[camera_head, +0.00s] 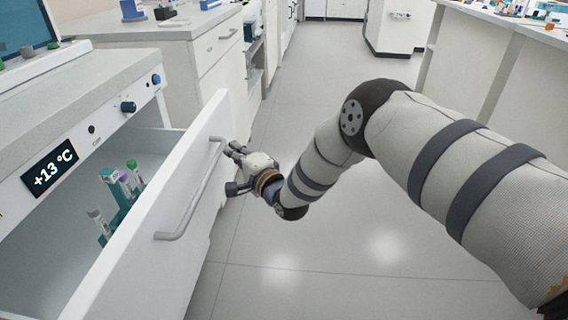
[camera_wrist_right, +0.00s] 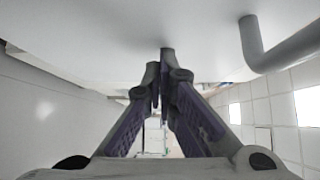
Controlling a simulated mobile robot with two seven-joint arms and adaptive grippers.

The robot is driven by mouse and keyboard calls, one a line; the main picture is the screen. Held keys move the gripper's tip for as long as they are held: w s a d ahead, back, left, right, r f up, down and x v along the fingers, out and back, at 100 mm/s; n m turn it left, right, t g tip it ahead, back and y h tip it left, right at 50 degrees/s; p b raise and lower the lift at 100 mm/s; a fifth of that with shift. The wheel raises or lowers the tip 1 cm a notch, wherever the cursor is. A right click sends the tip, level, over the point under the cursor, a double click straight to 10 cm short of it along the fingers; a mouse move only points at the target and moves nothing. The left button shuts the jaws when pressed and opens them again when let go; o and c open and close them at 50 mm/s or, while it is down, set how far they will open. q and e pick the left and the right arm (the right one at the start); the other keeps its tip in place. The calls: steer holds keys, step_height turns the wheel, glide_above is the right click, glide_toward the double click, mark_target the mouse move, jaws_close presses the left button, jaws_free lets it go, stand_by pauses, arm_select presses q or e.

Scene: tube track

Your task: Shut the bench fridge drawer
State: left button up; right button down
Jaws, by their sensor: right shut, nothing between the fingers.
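The bench fridge drawer (camera_head: 135,225) stands open in the head view, its white front pulled out from the bench at the left. A grey bar handle (camera_head: 195,190) runs along the drawer front; its end also shows in the right wrist view (camera_wrist_right: 255,50). My right gripper (camera_head: 232,165) is shut and empty at the outer face of the drawer front, just beyond the far end of the handle. In the right wrist view its fingertips (camera_wrist_right: 166,62) meet close against the white panel; whether they touch it I cannot tell. My left gripper is not in view.
Several capped tubes (camera_head: 120,190) stand inside the open drawer. The fridge panel has a +13 °C display (camera_head: 48,166) and knobs. A white cabinet (camera_head: 200,60) stands beyond the drawer. The grey floor (camera_head: 330,240) to the right is clear.

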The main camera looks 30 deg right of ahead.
steer(key=w+a+b, duration=0.3)
steer(key=a, duration=0.1)
steer(key=w+a+b, duration=0.2)
steer(key=a+b, duration=0.1)
steer(key=a, duration=0.1)
steer(key=w+a+b, duration=0.3)
steer(key=a+b, duration=0.1)
steer(key=shift+w+a+f, duration=0.25)
steer(key=shift+w+a, duration=0.1)
steer(key=shift+w+a+r+b, duration=0.15)
steer(key=shift+w+a+b, duration=0.3)
steer(key=shift+a, duration=0.15)
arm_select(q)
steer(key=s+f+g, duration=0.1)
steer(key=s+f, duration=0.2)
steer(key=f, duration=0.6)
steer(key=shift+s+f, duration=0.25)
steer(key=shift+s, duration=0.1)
arm_select(e)
steer(key=shift+r, duration=0.15)
steer(key=shift+a, duration=0.15)
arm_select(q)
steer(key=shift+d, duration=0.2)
arm_select(e)
steer(key=shift+s, duration=0.1)
